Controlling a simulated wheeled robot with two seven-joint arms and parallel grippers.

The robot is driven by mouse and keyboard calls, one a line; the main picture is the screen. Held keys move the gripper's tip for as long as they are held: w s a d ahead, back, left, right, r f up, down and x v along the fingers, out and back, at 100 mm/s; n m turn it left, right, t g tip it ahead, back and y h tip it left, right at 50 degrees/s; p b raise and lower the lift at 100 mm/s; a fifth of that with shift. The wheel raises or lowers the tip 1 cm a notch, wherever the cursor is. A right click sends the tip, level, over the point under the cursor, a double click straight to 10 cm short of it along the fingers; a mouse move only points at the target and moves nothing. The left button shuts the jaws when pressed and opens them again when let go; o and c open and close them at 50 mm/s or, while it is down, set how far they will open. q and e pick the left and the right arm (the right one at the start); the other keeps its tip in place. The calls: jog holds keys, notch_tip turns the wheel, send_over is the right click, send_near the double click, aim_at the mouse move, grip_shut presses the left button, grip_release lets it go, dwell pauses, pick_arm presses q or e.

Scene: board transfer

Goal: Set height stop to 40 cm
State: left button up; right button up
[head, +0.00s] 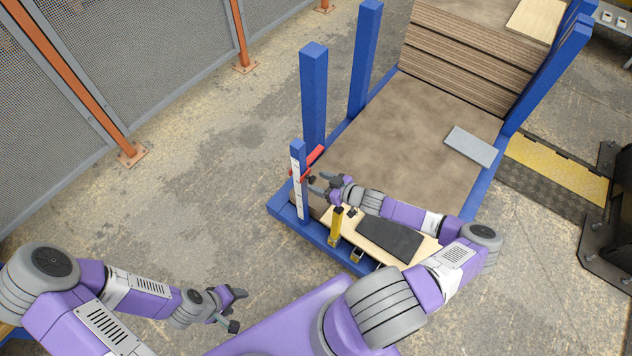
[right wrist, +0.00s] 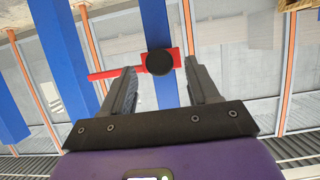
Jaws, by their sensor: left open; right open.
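The height stop is a red bar (head: 317,156) with a black knob (right wrist: 159,62), mounted on a thin blue post (head: 297,149) that carries a white scale (head: 297,190). The scale's numbers are too small to read. My right gripper (head: 318,184) is open beside the post. In the right wrist view the knob shows between the two fingertips (right wrist: 160,75), apart from both; I cannot tell how far ahead it is. The red bar (right wrist: 103,74) reaches left behind one finger. My left gripper (head: 236,311) is open and empty, low at the left, away from the post.
A blue-posted frame (head: 314,100) holds a stack of brown boards (head: 465,60) and a bare brown deck (head: 410,125). A grey plate (head: 471,147) lies on its right side. A yellow upright piece (head: 335,226) stands near my right forearm. Mesh fencing (head: 130,60) is at left; the floor between is clear.

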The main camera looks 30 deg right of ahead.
jog(key=shift+x, duration=1.05)
jog(key=shift+c, duration=0.2)
grip_shut()
